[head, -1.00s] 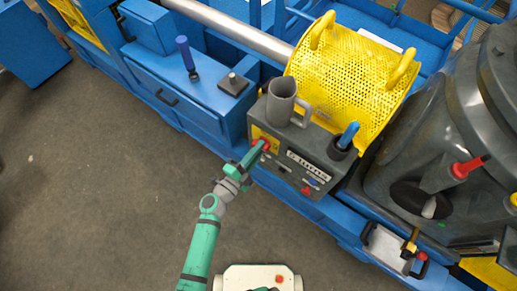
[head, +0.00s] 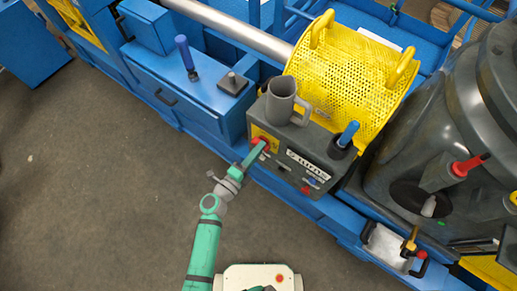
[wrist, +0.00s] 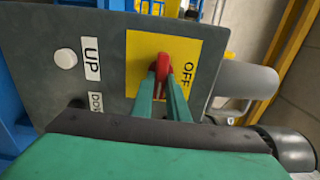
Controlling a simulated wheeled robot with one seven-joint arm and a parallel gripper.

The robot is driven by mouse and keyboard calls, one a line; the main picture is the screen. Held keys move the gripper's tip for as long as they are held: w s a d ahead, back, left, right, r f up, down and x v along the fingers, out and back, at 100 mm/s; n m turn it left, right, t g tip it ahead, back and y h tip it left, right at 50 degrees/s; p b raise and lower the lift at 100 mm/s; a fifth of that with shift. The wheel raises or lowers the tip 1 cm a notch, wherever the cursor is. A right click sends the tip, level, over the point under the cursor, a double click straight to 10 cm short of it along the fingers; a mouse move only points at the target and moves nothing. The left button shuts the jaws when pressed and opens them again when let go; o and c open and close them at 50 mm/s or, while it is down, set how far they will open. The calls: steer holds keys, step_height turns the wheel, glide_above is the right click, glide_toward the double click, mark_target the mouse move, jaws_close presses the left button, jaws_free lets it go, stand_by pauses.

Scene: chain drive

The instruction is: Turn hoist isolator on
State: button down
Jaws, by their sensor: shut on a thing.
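The hoist isolator is a red rotary handle (wrist: 163,70) on a yellow plate (wrist: 142,52) set in the dark grey control box (head: 290,155). The word OFF shows on the plate beside the handle. My gripper (wrist: 163,82) is shut on the red handle, with its two green fingers on either side of it. In the head view, my gripper (head: 258,152) reaches the box's front face at its left end, and the fingers partly cover the handle.
A white button (wrist: 66,58) sits by the UP label. A yellow perforated guard (head: 345,72) rises behind. The floor (head: 110,180) at left is clear.

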steer(key=c, duration=1.7)
jaws_free()
steer(key=v, duration=1.1)
steer(key=s+d+r+n+y, duration=0.2)
steer(key=s+r+n+y, duration=0.1)
steer(key=s+n, duration=0.3)
steer(key=s+d+r+n+y, duration=0.2)
steer(key=s+r+n+y, duration=0.2)
steer(key=s+n, duration=0.3)
steer(key=s+d+r+n+y, duration=0.2)
steer(key=s+n, duration=0.5)
steer(key=n, duration=0.5)
step_height(320, 180, up, 2)
steer(key=shift+d+r+t+y, duration=0.2)
steer(key=shift+t+y, duration=0.2)
steer(key=shift+y, duration=0.4)
